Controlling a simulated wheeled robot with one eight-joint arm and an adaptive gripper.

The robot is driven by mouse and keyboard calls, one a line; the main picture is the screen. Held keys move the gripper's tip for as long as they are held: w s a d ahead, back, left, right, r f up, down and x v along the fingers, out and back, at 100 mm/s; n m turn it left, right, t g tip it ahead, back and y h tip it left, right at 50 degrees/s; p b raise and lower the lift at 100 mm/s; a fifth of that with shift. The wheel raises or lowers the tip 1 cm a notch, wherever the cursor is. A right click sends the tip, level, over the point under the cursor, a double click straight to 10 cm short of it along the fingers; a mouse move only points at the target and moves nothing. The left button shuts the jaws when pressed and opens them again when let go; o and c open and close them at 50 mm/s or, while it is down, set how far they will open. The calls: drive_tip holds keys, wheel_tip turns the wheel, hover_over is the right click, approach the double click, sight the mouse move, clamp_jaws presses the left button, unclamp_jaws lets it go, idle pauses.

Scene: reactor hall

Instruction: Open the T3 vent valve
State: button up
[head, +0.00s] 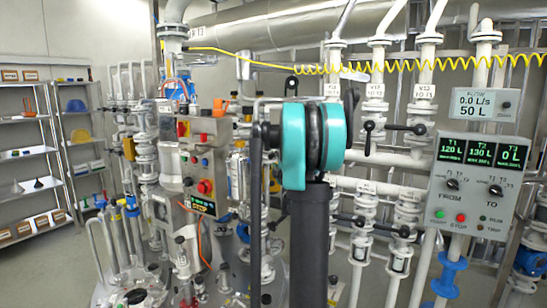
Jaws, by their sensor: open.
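Several hand valves with black handles sit on the white pipework; their small tags are too small to read surely, so I cannot tell which is the T3 vent valve. One valve (374,106) has its black lever hanging down. The valve to its right (422,106) has its lever pointing left, roughly level. More valves with black levers (363,213) (405,213) sit lower down. A large grey horizontal vessel (262,33) at the top carries faint lettering that looks like T3. My teal and black arm stands mid-picture and hides pipework behind it. My gripper is not visible.
A control panel (476,188) at right shows T1 120 L, T2 130 L, T3 0 L. A flow display (484,104) above it reads 0.0 L/s, 50 L. A yellow coiled hose (400,67) crosses the top. Shelves (75,140) stand at far left, with open floor before them.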

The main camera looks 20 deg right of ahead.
sight(273, 155)
drive_tip(key=w, duration=0.5)
drive_tip(key=shift+w+d+r, duration=0.3)
drive_tip(key=shift+d+r, duration=0.05)
drive_tip(key=shift+r, duration=0.05)
clamp_jaws()
